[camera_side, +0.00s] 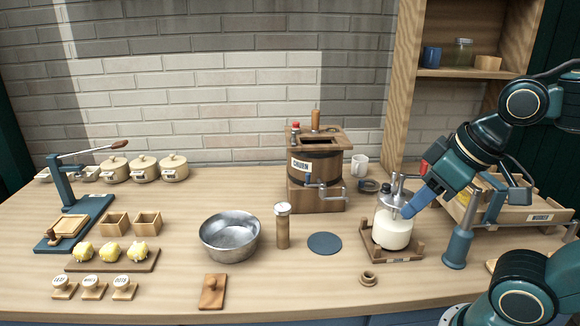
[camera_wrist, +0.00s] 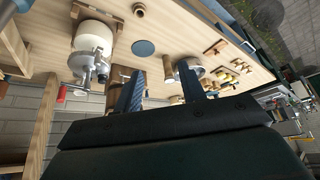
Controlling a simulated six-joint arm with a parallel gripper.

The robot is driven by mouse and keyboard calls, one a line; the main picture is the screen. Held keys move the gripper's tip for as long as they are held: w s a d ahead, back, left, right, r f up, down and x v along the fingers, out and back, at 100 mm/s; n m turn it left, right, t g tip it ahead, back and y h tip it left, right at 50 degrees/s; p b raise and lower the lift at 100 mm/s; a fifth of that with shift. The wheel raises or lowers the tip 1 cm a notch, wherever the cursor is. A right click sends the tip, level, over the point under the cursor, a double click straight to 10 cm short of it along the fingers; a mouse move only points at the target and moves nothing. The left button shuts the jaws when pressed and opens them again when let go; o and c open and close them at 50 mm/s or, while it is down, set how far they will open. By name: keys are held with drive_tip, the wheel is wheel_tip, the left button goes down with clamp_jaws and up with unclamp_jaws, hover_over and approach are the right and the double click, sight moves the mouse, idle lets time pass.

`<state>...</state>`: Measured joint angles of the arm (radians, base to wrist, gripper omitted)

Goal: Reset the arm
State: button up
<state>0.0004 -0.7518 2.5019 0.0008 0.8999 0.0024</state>
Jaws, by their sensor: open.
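My gripper (camera_side: 410,208) is at the right of the bench, its blue fingers overlapping the white-filled jar (camera_side: 392,232) in the side view. In the wrist view my gripper (camera_wrist: 160,82) has its two fingers wide apart with nothing between them. There the jar (camera_wrist: 93,38) lies left of the fingers and is not between them. The jar has a metal top with a crank and stands upright in a wooden cradle (camera_side: 415,255). Whether a finger touches the jar I cannot tell.
The wooden churn (camera_side: 315,178) stands behind and left of the jar, with a white mug (camera_side: 360,164) nearby. A blue post (camera_side: 457,248) and a wooden crate (camera_side: 520,215) are close on the right. A metal bowl (camera_side: 230,237), wooden cylinder (camera_side: 283,228) and blue disc (camera_side: 325,243) are mid-bench.

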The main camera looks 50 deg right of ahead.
drive_tip(key=shift+c, duration=0.4)
idle(0.3)
drive_tip(key=shift+c, duration=0.6)
